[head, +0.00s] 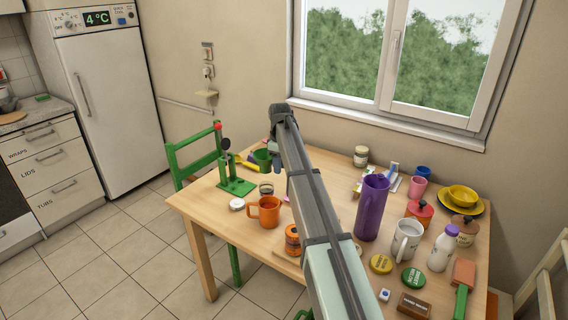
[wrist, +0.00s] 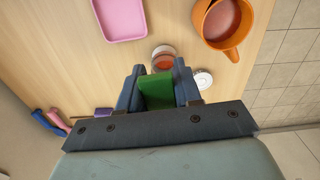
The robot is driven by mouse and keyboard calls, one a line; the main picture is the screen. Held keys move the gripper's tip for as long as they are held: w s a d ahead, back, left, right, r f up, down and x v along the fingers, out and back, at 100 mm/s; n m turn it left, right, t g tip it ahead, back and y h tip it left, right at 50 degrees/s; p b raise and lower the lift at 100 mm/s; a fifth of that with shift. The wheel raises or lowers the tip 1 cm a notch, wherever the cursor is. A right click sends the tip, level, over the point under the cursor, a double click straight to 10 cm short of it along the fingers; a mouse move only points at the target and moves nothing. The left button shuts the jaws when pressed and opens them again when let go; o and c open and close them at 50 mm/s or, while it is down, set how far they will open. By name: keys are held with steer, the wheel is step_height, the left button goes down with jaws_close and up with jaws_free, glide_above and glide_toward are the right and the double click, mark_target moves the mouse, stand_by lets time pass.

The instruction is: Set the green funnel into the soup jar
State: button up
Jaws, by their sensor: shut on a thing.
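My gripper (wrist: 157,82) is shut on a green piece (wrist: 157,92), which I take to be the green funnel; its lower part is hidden. A small round open jar with orange-red contents (wrist: 163,57), which looks like the soup jar, stands on the table just past the fingertips in the wrist view. The green piece appears apart from it, though the height between them is hard to tell. In the head view the jar (head: 266,189) stands behind the orange mug. A green cup-like shape (head: 262,158) shows behind the jar; I cannot tell if it is the held funnel.
The orange mug (wrist: 222,25) and a white lid (wrist: 203,78) are close to the jar. A pink tray (wrist: 120,18) lies on the table. A green stand (head: 235,185) is left of the jar. A tall purple pitcher (head: 371,207) and several dishes crowd the table's right side.

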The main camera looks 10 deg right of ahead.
steer(key=shift+f, duration=0.1)
stand_by(0.3)
steer(key=shift+f, duration=2.7)
steer(key=shift+f, duration=2.15)
steer(key=o, duration=1.1)
steer(key=shift+r, duration=2.45)
step_height(320, 180, up, 14)
steer(key=shift+f, duration=0.1)
